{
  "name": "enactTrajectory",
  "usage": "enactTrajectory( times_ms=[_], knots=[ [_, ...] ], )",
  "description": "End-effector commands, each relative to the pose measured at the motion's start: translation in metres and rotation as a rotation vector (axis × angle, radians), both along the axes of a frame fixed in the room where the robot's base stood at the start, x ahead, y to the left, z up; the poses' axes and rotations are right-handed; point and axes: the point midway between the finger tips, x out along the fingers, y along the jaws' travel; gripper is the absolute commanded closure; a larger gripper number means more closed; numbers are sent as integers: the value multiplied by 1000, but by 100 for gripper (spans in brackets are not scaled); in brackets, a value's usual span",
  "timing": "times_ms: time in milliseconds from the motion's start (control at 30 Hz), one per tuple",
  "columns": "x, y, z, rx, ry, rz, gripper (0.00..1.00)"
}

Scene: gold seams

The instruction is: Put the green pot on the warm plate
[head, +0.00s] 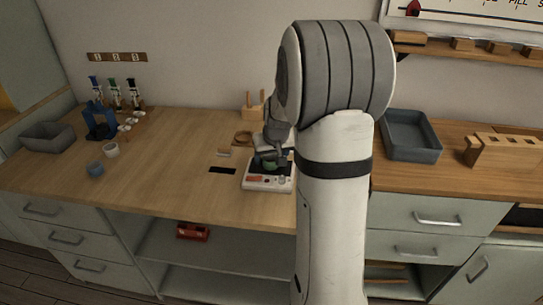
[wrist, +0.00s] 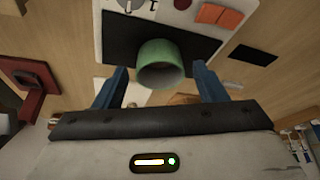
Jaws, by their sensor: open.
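The green pot (wrist: 160,65) stands over the dark top of the warm plate (wrist: 118,32) in the wrist view and appears to rest on it. In the head view the green pot (head: 266,162) shows partly behind my arm, above the white warm plate unit (head: 256,184). My gripper (wrist: 162,73) is open, with one blue finger on each side of the pot and a visible gap at both sides. In the head view my gripper (head: 271,154) is small and partly hidden, at the pot. The pot's underside is hidden.
A black rectangle (head: 222,170) lies left of the plate unit. A wooden ring (head: 243,137) and a wooden stand (head: 254,110) are behind. Grey trays stand at the left (head: 48,138) and right (head: 411,137). Small cups (head: 95,168) are at the left. The front left-middle worktop is clear.

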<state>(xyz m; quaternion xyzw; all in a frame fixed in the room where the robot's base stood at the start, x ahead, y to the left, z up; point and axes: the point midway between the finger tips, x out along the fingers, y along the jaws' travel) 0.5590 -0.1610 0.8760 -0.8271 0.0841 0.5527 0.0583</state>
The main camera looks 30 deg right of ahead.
Motion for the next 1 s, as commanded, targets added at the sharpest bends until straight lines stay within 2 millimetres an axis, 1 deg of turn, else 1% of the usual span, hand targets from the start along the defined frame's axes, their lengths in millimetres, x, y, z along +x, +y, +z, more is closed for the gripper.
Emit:
enactTrajectory(
  times_ms=[167, 300, 500, 600, 733, 767, 867, 967, 1000],
  knots=[
    [-8, 2, 26, -1, -5, 0, 35],
    [-20, 4, 56, -3, -6, 1, 35],
    [-35, 7, 91, -2, -4, 1, 35],
    [-40, 8, 103, -1, -3, 1, 35],
    [-46, 12, 111, 1, 1, 4, 35],
    [-49, 16, 112, 2, 3, 8, 35],
    [-70, 42, 115, 8, 24, 36, 35],
    [-109, 82, 112, 17, 62, 82, 35],
    [-128, 98, 110, 20, 79, 101, 35]
  ],
)
